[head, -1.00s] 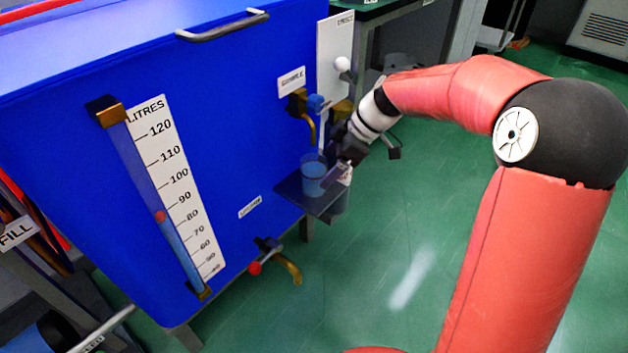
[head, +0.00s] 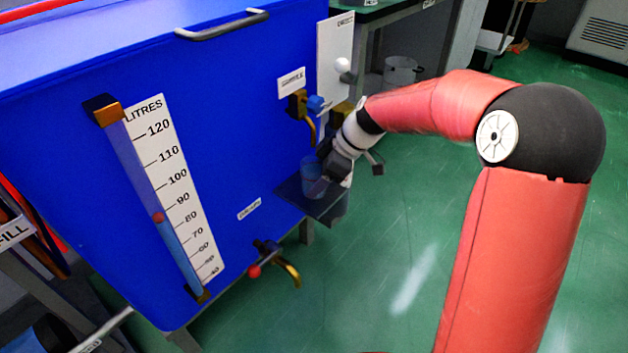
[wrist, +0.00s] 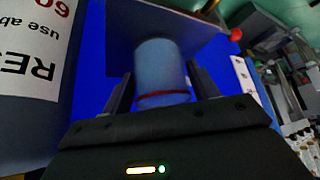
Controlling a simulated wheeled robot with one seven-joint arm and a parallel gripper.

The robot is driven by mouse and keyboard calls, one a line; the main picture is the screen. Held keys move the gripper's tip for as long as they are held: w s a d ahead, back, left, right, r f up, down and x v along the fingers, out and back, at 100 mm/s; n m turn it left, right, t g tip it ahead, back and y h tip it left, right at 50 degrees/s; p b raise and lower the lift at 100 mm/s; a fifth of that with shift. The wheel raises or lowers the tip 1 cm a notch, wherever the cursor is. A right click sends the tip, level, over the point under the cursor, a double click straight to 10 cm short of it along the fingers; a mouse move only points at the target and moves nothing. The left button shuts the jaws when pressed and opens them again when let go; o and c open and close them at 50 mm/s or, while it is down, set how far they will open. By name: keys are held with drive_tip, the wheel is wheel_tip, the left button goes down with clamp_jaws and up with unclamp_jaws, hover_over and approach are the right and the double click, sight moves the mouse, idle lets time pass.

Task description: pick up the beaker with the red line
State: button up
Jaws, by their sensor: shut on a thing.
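The beaker with the red line is a bluish see-through cylinder (wrist: 160,66). Its red line shows near the end closest to my gripper in the wrist view. In the head view the beaker (head: 310,174) is at the small dark shelf (head: 324,208) on the front of the blue tank. My gripper (wrist: 160,76) has one finger on each side of the beaker and is shut on it. In the head view my gripper (head: 325,176) reaches the beaker from the right and partly hides it. I cannot tell whether the beaker's base touches the shelf.
The blue tank (head: 235,130) stands right behind the beaker. A brass tap with a blue handle (head: 314,104) hangs above it. A lower tap with a red knob (head: 254,271) sits below left. The green floor (head: 420,240) at right is clear.

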drive_tip(key=shift+c, duration=0.9)
drive_tip(key=shift+r, duration=0.15)
